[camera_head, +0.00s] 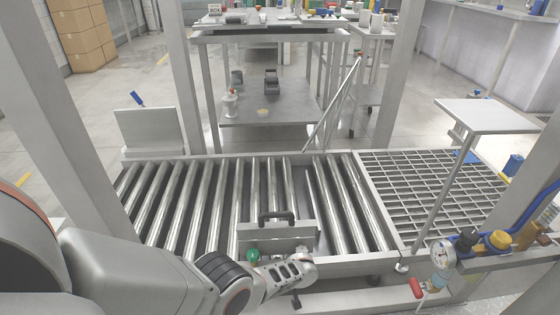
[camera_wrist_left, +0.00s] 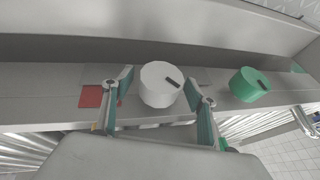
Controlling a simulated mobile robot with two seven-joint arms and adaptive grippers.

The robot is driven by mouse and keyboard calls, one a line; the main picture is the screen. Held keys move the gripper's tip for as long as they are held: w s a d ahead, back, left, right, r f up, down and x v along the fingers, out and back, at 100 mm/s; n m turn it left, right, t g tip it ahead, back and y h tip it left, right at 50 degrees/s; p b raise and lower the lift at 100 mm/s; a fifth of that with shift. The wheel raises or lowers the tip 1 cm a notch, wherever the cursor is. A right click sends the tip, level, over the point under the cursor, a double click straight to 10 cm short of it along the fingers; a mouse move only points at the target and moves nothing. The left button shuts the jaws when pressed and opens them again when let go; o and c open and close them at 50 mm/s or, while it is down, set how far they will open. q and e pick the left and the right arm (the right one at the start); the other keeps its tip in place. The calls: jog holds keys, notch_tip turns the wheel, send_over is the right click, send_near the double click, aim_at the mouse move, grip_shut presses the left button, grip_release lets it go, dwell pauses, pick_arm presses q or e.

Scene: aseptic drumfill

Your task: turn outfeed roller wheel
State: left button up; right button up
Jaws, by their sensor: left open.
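A white round knob-like wheel (camera_wrist_left: 158,88) with a dark mark on its face shows in the left wrist view, on a grey panel. My left gripper (camera_wrist_left: 159,87) is open, with one finger on each side of the white wheel; I cannot tell whether they touch it. A green knob (camera_wrist_left: 248,85) sits to the right, outside the fingers. A red patch (camera_wrist_left: 92,96) lies on the panel to the left. In the head view my left arm reaches in to the front of the roller conveyor (camera_head: 170,205). The white wheel is hidden there. My right gripper is not in view.
A box-like housing with a dark handle (camera_head: 277,217) stands at the conveyor's front. A grating (camera_head: 430,185) lies to the right. A pressure gauge (camera_head: 443,253) and a red-handled valve (camera_head: 415,288) are at front right. Upright posts frame the conveyor.

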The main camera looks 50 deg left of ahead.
pick_arm(q)
jog(key=shift+d, duration=0.1)
jog(key=shift+w+d+r, duration=0.1)
jog(key=shift+d+r, duration=0.25)
jog(key=shift+r, duration=0.15)
jog(key=shift+s+d+r, duration=0.15)
jog(key=shift+s+r, duration=0.1)
jog(key=shift+r, duration=0.45)
jog(key=shift+v, duration=2.4)
